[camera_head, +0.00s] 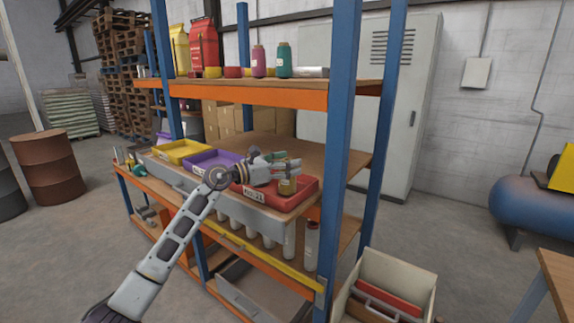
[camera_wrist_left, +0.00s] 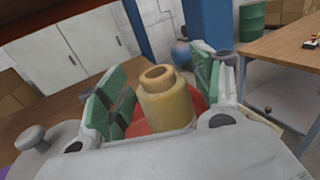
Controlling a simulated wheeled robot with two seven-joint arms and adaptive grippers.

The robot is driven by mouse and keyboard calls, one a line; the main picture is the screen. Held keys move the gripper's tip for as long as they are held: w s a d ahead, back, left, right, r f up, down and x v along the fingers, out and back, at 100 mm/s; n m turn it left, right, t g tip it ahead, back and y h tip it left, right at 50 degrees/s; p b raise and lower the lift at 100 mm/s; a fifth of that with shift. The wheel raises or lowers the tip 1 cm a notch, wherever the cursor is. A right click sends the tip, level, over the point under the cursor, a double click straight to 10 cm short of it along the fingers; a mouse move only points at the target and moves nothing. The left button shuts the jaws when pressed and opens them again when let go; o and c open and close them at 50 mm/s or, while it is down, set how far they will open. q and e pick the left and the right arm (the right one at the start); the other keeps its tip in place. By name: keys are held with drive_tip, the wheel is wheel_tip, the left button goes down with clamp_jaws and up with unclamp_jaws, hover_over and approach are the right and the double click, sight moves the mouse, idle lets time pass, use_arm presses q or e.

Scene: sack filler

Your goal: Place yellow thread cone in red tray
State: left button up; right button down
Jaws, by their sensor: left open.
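The yellow thread cone (camera_head: 287,187) is at the red tray (camera_head: 268,198) on the middle shelf, and looks upright over or in it. The wrist view shows the cone (camera_wrist_left: 166,104) between the green-padded fingers of my left gripper (camera_wrist_left: 160,88), with red tray surface (camera_wrist_left: 138,127) behind it. The fingers stand apart, with visible gaps at the cone's sides. In the head view my left gripper (camera_head: 285,170) reaches over the tray from the left and partly hides the cone. Whether the cone's base rests on the tray floor is hidden. My right gripper is not in view.
A purple tray (camera_head: 202,165) and a yellow tray (camera_head: 180,150) sit left of the red one. Blue shelf posts (camera_head: 343,110) flank the shelf, and an upper shelf (camera_head: 250,92) holds maroon and teal cones. Bare wooden shelf (camera_head: 330,160) lies behind the red tray.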

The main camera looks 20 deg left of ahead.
use_arm(q)
drive_tip(key=b+v, duration=0.3)
drive_tip(key=v, duration=0.9)
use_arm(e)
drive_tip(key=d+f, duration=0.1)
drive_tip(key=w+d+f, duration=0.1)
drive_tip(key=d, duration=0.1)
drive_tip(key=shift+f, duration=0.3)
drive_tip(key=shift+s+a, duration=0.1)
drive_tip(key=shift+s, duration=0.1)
use_arm(q)
drive_tip(key=shift+a, duration=0.1)
